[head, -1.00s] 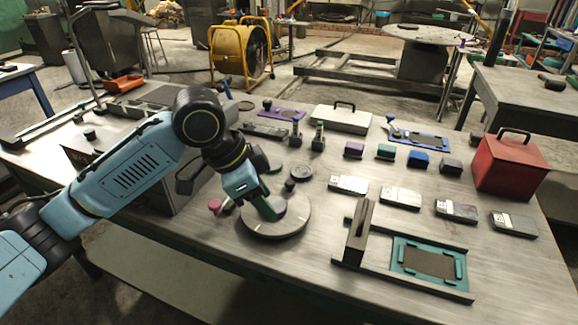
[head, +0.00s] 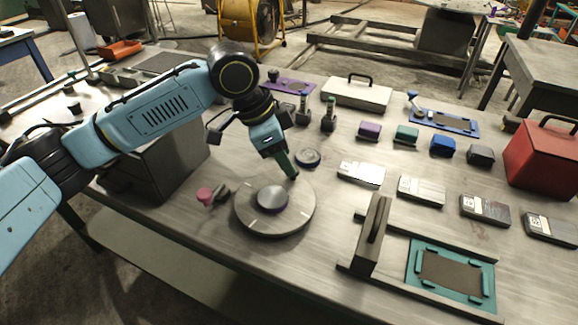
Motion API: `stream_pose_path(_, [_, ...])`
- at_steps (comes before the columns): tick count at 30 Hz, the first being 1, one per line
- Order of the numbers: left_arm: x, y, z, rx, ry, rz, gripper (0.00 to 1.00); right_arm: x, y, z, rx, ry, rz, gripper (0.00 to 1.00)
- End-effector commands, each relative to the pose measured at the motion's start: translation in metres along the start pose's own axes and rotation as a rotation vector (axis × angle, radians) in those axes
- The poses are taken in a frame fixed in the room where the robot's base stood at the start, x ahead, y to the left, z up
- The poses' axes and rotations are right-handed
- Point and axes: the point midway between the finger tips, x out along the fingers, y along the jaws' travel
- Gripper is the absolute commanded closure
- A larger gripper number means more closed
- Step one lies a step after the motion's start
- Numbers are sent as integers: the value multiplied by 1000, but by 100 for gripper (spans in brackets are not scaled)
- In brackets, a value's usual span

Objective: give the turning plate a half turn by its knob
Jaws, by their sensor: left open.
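The turning plate (head: 247,214) is a round grey disc on the bench, left of the picture's middle. A short round knob (head: 271,197) with a grey top and purplish side stands at its middle. My left gripper (head: 289,168) reaches down from the upper left, with greenish fingers over the plate's far rim. It is open and apart from the knob, behind it and slightly right. Only one finger shows clearly, and I cannot tell whether its tip touches the plate. My right gripper is not in view.
A pink-topped piece (head: 205,196) lies left of the plate, and a dark round piece (head: 307,157) sits behind it. A slide frame with an upright block (head: 371,236) stands to the right. Several small boxes and a red case (head: 543,158) fill the right side.

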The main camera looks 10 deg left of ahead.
Motion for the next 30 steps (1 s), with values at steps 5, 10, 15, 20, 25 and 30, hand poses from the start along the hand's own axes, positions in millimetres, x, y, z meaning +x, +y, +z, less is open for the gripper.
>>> stream_pose_path(5, [22, 0, 0, 0, 0, 1, 55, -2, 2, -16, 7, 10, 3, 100])
stream_pose_path(10, [29, 0, 0, 0, -1, 0, 55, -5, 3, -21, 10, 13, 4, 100])
stream_pose_path(15, [29, 0, 0, 0, -1, -1, 55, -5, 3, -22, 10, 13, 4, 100])
stream_pose_path(20, [29, 0, 0, 0, 0, 0, 64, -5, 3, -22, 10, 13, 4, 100])
stream_pose_path(25, [29, 0, 0, 0, 0, 0, 86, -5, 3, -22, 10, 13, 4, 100])
stream_pose_path(30, [29, 0, 0, 0, 0, 0, 100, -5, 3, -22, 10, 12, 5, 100])
